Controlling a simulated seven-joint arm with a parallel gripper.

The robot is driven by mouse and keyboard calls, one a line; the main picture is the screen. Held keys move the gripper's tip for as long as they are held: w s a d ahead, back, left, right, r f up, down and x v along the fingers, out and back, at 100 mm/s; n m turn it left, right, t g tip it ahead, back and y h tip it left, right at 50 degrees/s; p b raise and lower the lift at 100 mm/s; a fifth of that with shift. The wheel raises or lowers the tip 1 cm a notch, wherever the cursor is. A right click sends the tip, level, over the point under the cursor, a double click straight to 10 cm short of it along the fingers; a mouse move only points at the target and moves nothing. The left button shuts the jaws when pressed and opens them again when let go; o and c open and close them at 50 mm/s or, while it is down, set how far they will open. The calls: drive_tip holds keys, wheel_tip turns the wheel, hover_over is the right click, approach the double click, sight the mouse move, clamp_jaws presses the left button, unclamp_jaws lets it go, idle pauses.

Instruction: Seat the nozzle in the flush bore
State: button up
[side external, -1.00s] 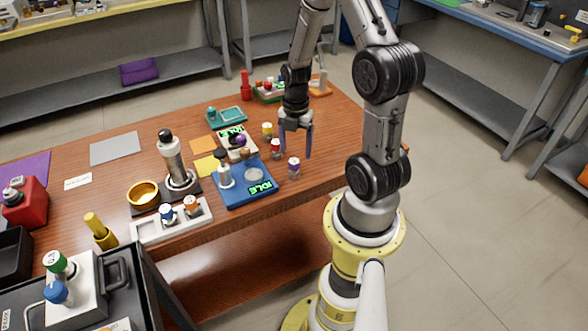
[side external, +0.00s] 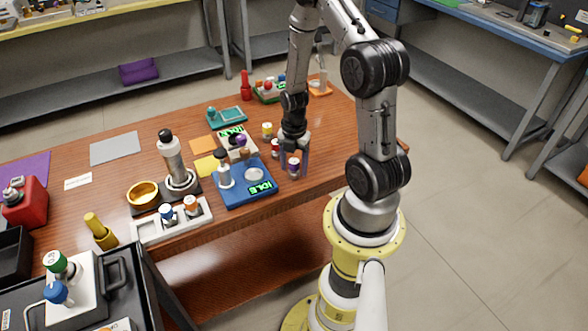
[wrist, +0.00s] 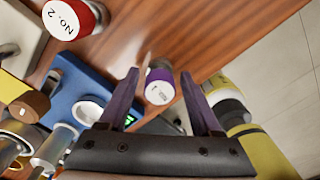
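I cannot tell for certain which part is the nozzle or which opening is the flush bore. A small white vial with a purple top (side external: 293,165) stands on the table right of a blue device (side external: 236,198). My gripper (side external: 293,174) is low over this vial, with its fingers open on either side. In the wrist view, the vial (wrist: 160,86) shows between the parted fingertips (wrist: 158,80), with no clear grip on it. The blue device has a green "IDLE" display (side external: 261,188) and a pale round part on top (side external: 254,174).
A red-topped vial (side external: 275,146) and a yellow vial (side external: 267,130) stand close behind. A white rack (side external: 150,232) holds small capped vials. The table's right front is fairly clear.

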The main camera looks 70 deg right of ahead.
clamp_jaws()
drive_tip(key=shift+r, duration=0.2)
